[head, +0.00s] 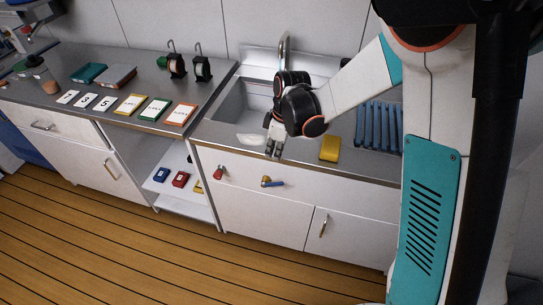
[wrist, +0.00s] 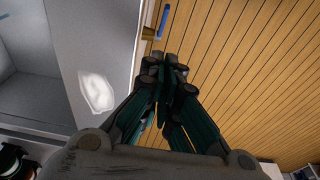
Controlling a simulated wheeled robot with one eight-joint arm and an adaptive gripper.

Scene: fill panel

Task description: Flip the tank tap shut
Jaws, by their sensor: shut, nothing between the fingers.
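A brass tap with a blue lever (head: 272,183) is on the front of the white sink cabinet. Its lever points sideways to the right in the head view. A second fitting with a red handle (head: 219,172) is on the same front, to its left. I cannot tell from the pictures which one is the tank tap. My gripper (head: 273,152) is shut and empty, pointing down at the counter's front edge, above the blue-levered tap and apart from it. In the wrist view the blue lever (wrist: 164,20) shows at the top, beyond my fingertips (wrist: 172,65).
The sink basin (head: 238,105) lies behind my gripper. A white object (head: 251,140) and a yellow block (head: 330,148) lie on the counter either side of it. A blue rack (head: 378,127) stands right. Labelled cards lie on the left counter. The wooden floor in front is clear.

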